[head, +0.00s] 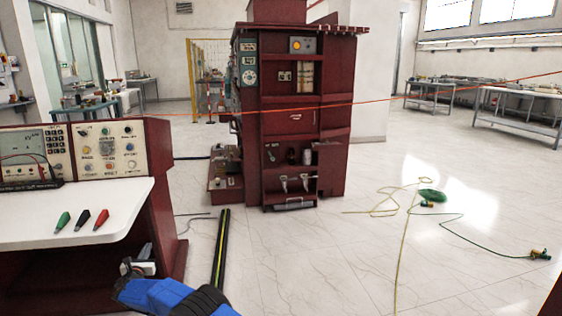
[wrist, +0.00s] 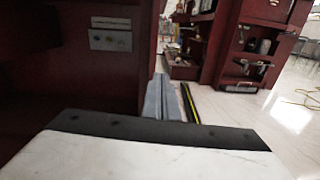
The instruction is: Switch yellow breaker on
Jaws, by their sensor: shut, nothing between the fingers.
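No yellow breaker can be picked out with certainty. The control panel (head: 107,150) on the desk at left has small coloured knobs, including a yellowish one (head: 88,153). The far dark red cabinet (head: 295,135) has a grey unit with an orange-yellow round part (head: 296,45) near its top. My gripper (head: 146,250) is low beside the desk, below its white top. In the wrist view my gripper's grey fingers (wrist: 166,98) are together and empty, right of and below a small light plate with knobs (wrist: 110,40) on a dark red face. They look apart from it.
The white desk top (head: 130,200) holds green, black and red probes (head: 83,219). A black-and-yellow strip (head: 221,250) lies on the floor between desk and cabinet. A red rope (head: 390,98) crosses the room. Yellow and green cables (head: 400,225) lie at right, with bare floor around.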

